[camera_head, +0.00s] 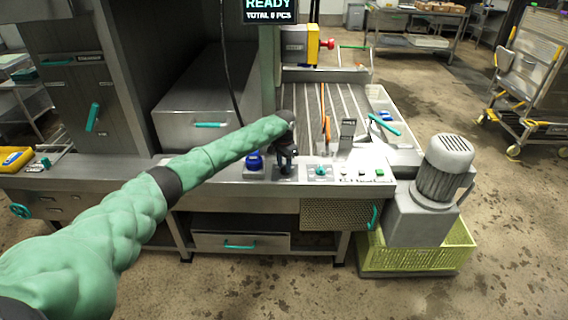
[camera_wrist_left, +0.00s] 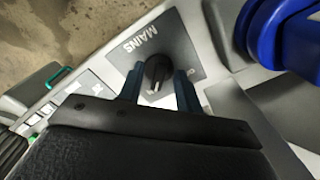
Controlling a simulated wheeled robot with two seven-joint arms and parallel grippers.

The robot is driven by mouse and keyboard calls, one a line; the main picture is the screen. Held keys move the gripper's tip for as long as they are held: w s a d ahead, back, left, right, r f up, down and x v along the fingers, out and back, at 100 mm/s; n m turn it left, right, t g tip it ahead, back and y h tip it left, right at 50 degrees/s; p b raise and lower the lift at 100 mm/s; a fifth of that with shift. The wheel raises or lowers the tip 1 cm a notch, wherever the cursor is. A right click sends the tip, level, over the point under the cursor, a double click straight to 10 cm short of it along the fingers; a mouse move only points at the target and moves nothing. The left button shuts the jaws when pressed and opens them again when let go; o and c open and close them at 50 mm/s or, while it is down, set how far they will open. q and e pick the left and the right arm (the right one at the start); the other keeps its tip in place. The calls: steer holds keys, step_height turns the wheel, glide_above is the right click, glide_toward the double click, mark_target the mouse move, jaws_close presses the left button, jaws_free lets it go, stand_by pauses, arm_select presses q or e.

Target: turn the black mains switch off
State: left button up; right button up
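The black mains switch (camera_wrist_left: 157,72) is a round knob on a grey plate (camera_wrist_left: 180,45) marked MAINS, seen in the left wrist view. My left gripper (camera_wrist_left: 158,88) has its two fingers on either side of the knob, with small gaps visible, so they look apart and not clamped. In the head view, my left gripper (camera_head: 284,160) is over the front control panel and hides the mains switch. My right gripper is not in view.
A blue knob (camera_head: 254,160) stands just left of my left gripper; it is close in the wrist view too. A teal knob (camera_head: 320,171) and several small buttons (camera_head: 362,173) sit to the right. A grey motor (camera_head: 444,168) stands at the panel's right end.

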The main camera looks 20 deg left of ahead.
arm_select(q)
steer(key=shift+f, duration=0.35)
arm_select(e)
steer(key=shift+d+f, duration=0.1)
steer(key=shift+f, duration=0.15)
arm_select(q)
jaws_close()
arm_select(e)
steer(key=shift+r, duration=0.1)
